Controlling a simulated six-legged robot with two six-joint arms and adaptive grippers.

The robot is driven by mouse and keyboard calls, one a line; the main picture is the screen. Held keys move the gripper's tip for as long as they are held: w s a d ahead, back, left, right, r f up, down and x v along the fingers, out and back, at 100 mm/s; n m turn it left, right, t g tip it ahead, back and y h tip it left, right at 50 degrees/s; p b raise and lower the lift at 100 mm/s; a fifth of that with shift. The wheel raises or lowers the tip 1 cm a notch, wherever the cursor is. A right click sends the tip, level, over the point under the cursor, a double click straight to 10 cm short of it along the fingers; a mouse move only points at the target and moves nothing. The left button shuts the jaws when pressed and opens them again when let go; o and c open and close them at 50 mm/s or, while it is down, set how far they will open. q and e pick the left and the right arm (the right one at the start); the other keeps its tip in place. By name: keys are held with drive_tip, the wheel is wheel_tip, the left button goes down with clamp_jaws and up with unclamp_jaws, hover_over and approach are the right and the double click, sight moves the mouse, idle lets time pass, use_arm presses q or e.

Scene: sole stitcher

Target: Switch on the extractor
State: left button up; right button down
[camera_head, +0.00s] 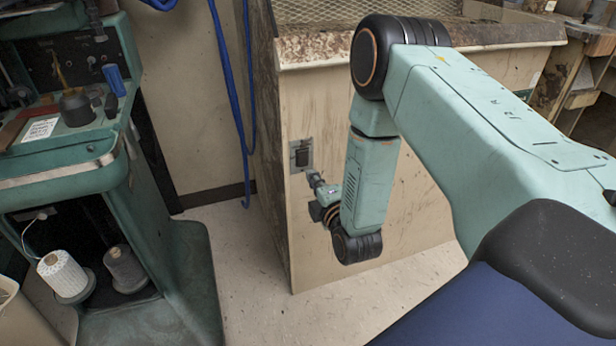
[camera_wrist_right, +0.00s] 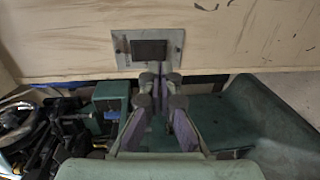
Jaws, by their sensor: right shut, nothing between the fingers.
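The switch (camera_head: 302,156) is a dark rocker on a grey metal plate, set in the pale side panel of the bench with the mesh top. The rocker also shows in the right wrist view (camera_wrist_right: 149,50), near the top middle. My right gripper (camera_head: 314,178) is at the panel, just below and right of the plate. In the right wrist view its fingers (camera_wrist_right: 160,80) are together and empty, with their tips just below the rocker. I cannot tell whether they touch the plate. Which way the rocker is set is too small to tell. My left gripper is not in view.
The bench (camera_head: 420,50) has a worn front edge above the switch. A green machine (camera_head: 70,160) with thread cones stands at the left. Blue hoses (camera_head: 232,110) hang left of the bench. Bare floor (camera_head: 250,270) lies between machine and bench.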

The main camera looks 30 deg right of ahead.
sight(304, 166)
drive_tip(key=b+x, duration=0.1)
drive_tip(key=x, duration=0.3)
drive_tip(key=shift+b, duration=0.3)
drive_tip(key=shift+w+p, duration=0.4)
drive_tip(key=shift+p, duration=0.25)
drive_tip(key=shift+f, duration=0.15)
drive_tip(key=shift+s, duration=0.1)
